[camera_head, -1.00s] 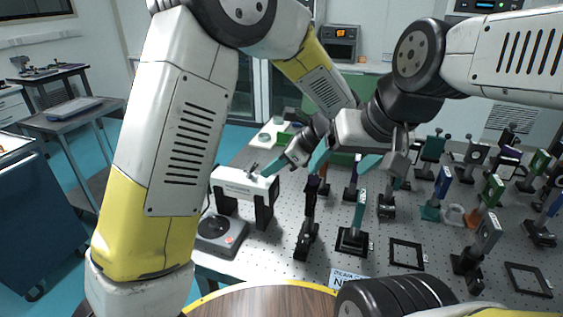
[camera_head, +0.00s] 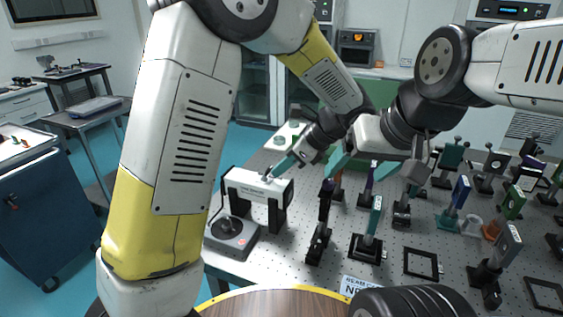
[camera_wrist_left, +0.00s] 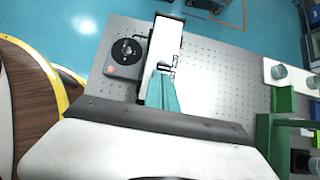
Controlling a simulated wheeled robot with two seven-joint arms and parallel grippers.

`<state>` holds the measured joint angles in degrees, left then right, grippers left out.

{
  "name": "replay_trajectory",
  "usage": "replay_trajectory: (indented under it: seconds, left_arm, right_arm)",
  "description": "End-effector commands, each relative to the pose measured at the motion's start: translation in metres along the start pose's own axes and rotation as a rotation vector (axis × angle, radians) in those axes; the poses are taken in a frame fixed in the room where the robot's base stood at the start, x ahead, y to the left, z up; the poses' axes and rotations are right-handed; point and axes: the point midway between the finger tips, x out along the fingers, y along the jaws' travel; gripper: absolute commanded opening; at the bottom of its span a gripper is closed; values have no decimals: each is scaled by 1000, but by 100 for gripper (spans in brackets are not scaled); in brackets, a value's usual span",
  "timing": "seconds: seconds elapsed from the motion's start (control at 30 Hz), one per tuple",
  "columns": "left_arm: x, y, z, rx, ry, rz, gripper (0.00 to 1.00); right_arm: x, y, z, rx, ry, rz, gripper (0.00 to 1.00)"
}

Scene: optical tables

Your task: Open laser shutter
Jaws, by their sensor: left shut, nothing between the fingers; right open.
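The laser shutter looks to be the white box with black print (camera_head: 255,187), set on two black legs on the optical table; it also shows in the left wrist view (camera_wrist_left: 166,40). A small lever (camera_head: 265,178) stands on its top. My left gripper (camera_head: 273,172) is shut and empty, its teal fingertips right at the lever. In the left wrist view the fingers (camera_wrist_left: 160,76) lie over the box beside the lever; I cannot tell whether they touch it. My right gripper (camera_head: 361,165) is open and empty, above the table to the right.
A grey unit with a black round top and red button (camera_head: 232,238) stands left of the box, cabled to it. Several optic mounts, such as a teal one (camera_head: 371,228), crowd the table to the right. A black square frame (camera_head: 422,264) lies near the front.

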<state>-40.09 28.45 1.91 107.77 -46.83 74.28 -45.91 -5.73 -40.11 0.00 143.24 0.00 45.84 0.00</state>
Motion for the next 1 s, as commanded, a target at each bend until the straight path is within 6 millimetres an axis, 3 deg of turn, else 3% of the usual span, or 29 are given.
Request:
replay_trajectory:
  seconds: [0.47,1.0]
  left_arm:
    - [0,0,13,-7,154,1,0]
    - [9,0,46,-10,645,1,0]
  right_arm:
    - [0,0,0,0,0,0,80]
    - [0,0,0,0,0,0,80]
